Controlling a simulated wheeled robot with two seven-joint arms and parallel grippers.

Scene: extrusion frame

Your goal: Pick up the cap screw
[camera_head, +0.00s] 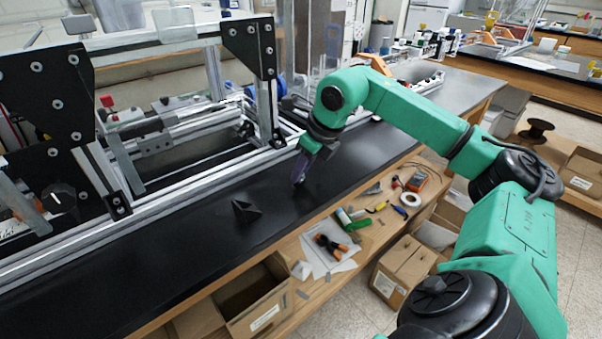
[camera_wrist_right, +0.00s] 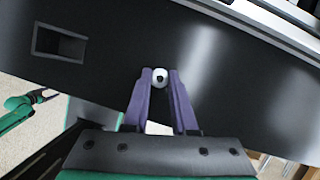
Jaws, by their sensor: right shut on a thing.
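The cap screw (camera_wrist_right: 159,77) shows in the right wrist view as a small light round head with a dark socket, between the tips of my right gripper (camera_wrist_right: 159,90). The purple fingers are shut on it, one on each side. In the head view my right gripper (camera_head: 300,175) points down at the black bench top, and the screw is too small to make out there. I cannot tell whether the screw is clear of the bench. My left gripper does not show in the head view.
A small black open holder (camera_head: 246,209) stands on the bench (camera_head: 190,255), left of my right gripper. The aluminium extrusion frame (camera_head: 165,200) with black plates runs along the back. A lower shelf in front holds tools, a multimeter (camera_head: 416,179) and cardboard boxes (camera_head: 400,268).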

